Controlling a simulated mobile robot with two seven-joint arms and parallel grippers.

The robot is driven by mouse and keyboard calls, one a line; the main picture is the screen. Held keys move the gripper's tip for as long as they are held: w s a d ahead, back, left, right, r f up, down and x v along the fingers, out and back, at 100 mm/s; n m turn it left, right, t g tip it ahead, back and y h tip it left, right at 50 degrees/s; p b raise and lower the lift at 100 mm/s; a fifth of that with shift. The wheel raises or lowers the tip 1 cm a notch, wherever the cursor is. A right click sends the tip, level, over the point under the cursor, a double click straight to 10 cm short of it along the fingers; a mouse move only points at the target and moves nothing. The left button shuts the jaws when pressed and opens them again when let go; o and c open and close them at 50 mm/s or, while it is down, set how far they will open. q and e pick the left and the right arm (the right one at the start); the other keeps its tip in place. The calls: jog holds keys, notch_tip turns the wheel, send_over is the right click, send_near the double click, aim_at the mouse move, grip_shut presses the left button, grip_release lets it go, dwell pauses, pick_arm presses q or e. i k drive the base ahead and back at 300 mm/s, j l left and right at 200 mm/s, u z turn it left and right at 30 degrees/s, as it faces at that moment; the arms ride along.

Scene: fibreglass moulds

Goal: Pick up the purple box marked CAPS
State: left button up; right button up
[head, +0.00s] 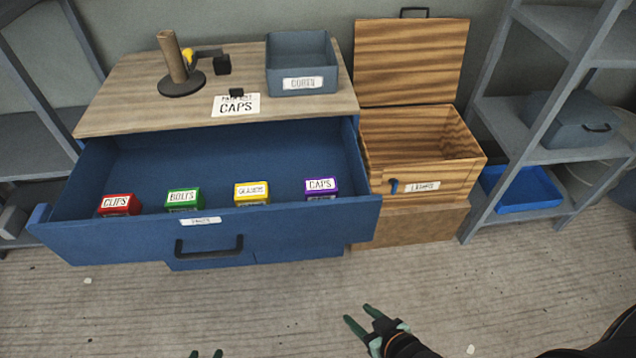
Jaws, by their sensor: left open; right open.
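The purple box marked CAPS (321,188) sits in the open blue drawer (215,160), at the right end of a row of small boxes along the drawer's front. Its white-labelled top faces up. My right gripper (357,313) is open and empty above the floor, in front of the drawer and below the purple box in the picture. My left gripper (206,354) shows only as two fingertips at the bottom edge, apart and with nothing between them; the rest is out of frame.
Red (118,205), green (184,199) and yellow (252,193) boxes share the drawer. On the cabinet top (130,100) are a CAPS sheet (235,105), a roll stand (181,85) and a grey bin (301,62). A lidded wooden crate (420,150) and grey shelves (545,155) stand right.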

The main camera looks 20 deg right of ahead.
aim_at(319, 188)
jog(key=k, duration=0.8)
jog(key=k+u, duration=0.25)
jog(key=u, duration=0.15)
jog(key=k+j+u, duration=0.1)
jog(key=u, duration=0.35)
jog(key=l+u, duration=0.55)
jog(key=i+l, duration=0.1)
jog(key=l, duration=1.25)
jog(key=i+l, duration=0.15)
jog(key=l, duration=0.55)
jog(key=i+l, duration=0.1)
jog(key=l, duration=0.55)
